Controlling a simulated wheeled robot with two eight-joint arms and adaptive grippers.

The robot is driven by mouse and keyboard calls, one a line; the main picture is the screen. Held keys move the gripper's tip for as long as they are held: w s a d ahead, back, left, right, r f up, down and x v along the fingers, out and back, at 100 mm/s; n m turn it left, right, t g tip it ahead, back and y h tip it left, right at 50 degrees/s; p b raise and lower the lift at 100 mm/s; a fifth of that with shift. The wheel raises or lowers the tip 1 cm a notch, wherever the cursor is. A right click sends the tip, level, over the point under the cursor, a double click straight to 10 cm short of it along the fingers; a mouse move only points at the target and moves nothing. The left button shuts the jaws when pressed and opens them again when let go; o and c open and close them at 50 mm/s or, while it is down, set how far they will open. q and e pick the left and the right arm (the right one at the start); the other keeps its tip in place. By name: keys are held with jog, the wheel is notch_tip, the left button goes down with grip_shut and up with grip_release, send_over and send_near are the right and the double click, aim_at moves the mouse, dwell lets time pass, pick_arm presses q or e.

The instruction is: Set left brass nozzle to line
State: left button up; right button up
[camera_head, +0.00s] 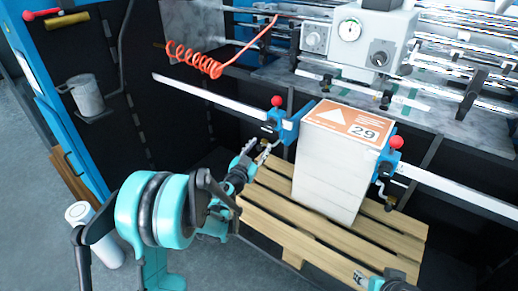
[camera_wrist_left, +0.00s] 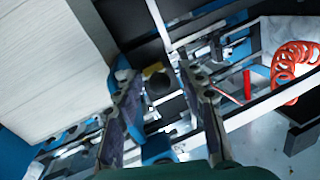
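The left blue nozzle holder (camera_head: 289,124), with a red knob (camera_head: 277,101), sits on the white rail beside the paper stack. A small yellowish, brass-like piece (camera_wrist_left: 153,70) shows between my fingers in the left wrist view, beside a dark round part (camera_wrist_left: 159,86). I cannot make out the nozzle clearly in the head view. My left gripper (camera_head: 259,149) is open just below and left of the holder, its fingers also showing apart in the left wrist view (camera_wrist_left: 163,105). I see no contact. My right gripper (camera_head: 372,281) is only partly in view at the bottom edge.
The tall white stack (camera_head: 325,170) with an orange "29" label (camera_head: 350,124) stands on a wooden pallet (camera_head: 283,213). A second blue holder (camera_head: 388,162) with a red knob sits right of it. A red coiled hose (camera_head: 195,62) hangs above the left rail (camera_head: 210,97).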

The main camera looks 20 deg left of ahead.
aim_at(258, 146)
pick_arm(q)
grip_shut()
notch_tip(258, 146, up, 5)
jog(key=p, duration=0.3)
jog(key=shift+a+r, duration=0.1)
jog(key=shift+r, duration=0.1)
jog(key=shift+f, duration=0.1)
jog(key=shift+o, duration=0.5)
grip_release()
jog(key=shift+a, duration=0.15)
